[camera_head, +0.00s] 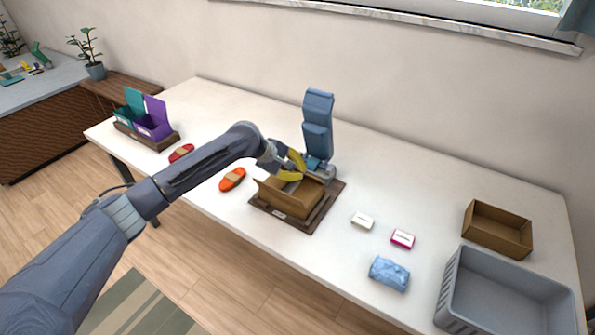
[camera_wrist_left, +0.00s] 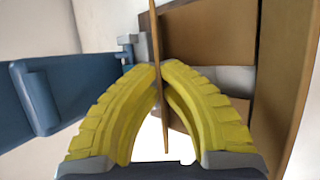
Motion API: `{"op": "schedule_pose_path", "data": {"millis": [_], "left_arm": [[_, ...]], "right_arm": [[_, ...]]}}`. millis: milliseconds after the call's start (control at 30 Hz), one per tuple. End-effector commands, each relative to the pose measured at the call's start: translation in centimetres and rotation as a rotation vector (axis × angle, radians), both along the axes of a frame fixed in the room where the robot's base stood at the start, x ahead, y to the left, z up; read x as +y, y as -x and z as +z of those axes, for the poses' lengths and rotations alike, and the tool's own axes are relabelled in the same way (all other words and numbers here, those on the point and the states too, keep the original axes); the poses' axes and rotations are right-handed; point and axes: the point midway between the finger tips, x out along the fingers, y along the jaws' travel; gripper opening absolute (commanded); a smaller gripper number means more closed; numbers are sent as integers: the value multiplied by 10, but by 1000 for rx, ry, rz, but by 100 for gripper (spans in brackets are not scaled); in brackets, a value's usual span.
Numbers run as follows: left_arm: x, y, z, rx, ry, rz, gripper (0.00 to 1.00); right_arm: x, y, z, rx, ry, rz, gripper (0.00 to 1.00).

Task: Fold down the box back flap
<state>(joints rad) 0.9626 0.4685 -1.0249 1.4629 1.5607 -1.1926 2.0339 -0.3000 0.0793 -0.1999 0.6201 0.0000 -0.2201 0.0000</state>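The open brown cardboard box (camera_head: 290,206) sits on a dark wooden board (camera_head: 262,212) at the table's middle. A flap stands out at its front left side. My left gripper (camera_head: 295,170) is at the back of the box and hides much of that side. In the left wrist view, its yellow fingers (camera_wrist_left: 161,68) are closed together on a thin upright cardboard flap (camera_wrist_left: 155,35), seen edge-on. This looks like the back flap. Brown box panels (camera_wrist_left: 215,35) show to its right. My right gripper is not in view.
A tall blue device (camera_head: 318,115) stands close behind the box. Orange (camera_head: 232,180) and red (camera_head: 181,153) items lie left. Small boxes (camera_head: 362,221) (camera_head: 402,239), a blue packet (camera_head: 390,274), a brown tray (camera_head: 497,229) and a grey bin (camera_head: 450,287) are right.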

Motion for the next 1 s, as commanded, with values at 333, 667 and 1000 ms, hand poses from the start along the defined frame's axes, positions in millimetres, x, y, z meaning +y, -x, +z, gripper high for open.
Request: {"op": "schedule_pose_path", "data": {"millis": [333,667,1000], "left_arm": [[2,5,-5,-101,53,0,0],[2,5,-4,-102,53,0,12],[2,5,-4,-101,53,0,26]], "right_arm": [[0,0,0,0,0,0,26],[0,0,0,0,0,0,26],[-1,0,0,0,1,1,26]]}}
